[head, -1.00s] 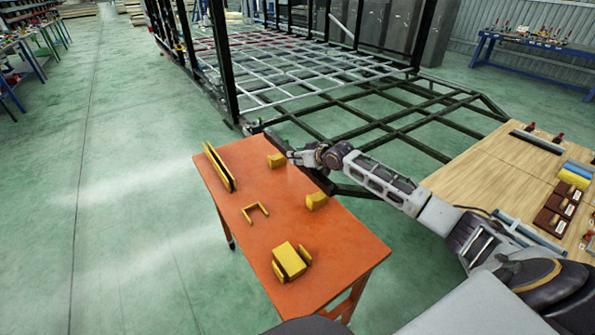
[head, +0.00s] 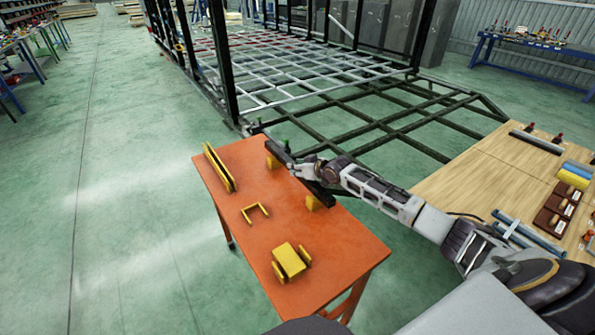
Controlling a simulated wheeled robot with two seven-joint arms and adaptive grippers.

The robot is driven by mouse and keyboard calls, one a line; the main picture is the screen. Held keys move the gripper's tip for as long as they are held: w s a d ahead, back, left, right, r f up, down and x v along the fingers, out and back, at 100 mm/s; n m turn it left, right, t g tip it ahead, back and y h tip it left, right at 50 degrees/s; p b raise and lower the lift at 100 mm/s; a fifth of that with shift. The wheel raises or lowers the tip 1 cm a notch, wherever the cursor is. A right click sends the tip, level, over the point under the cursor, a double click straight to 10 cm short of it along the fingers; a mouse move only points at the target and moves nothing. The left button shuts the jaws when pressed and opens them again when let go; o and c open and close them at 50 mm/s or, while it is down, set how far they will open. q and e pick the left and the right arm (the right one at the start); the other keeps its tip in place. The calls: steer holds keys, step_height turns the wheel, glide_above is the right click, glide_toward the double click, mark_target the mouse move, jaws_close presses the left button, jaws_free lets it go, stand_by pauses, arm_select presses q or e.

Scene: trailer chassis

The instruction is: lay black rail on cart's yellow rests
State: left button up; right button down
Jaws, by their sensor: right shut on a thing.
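My right gripper (head: 301,169) is shut on the black rail (head: 279,153) above the right edge of the orange cart (head: 238,178). The rail runs diagonally from the cart's far edge toward the near right. It passes over or against the two yellow rests, the far one (head: 272,161) and the near one (head: 313,204), and partly covers both. I cannot tell whether it touches them. The gripper and arm hide part of the rail. My left gripper is not in view.
The cart also carries a long yellow holder (head: 219,167), a U-shaped yellow bracket (head: 255,211) and a yellow block fixture (head: 289,260). A wooden table (head: 483,178) with tools stands at right. The dark trailer frame (head: 385,122) lies behind the cart.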

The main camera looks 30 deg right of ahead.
steer(key=shift+f, duration=0.5)
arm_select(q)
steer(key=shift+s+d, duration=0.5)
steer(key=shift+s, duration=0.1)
arm_select(e)
steer(key=c, duration=1.3)
jaws_free()
steer(key=shift+f, duration=0.15)
steer(key=shift+o, duration=1.6)
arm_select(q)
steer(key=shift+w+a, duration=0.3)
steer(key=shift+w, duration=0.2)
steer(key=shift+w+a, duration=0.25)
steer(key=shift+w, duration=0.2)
arm_select(e)
steer(key=shift+s, duration=0.15)
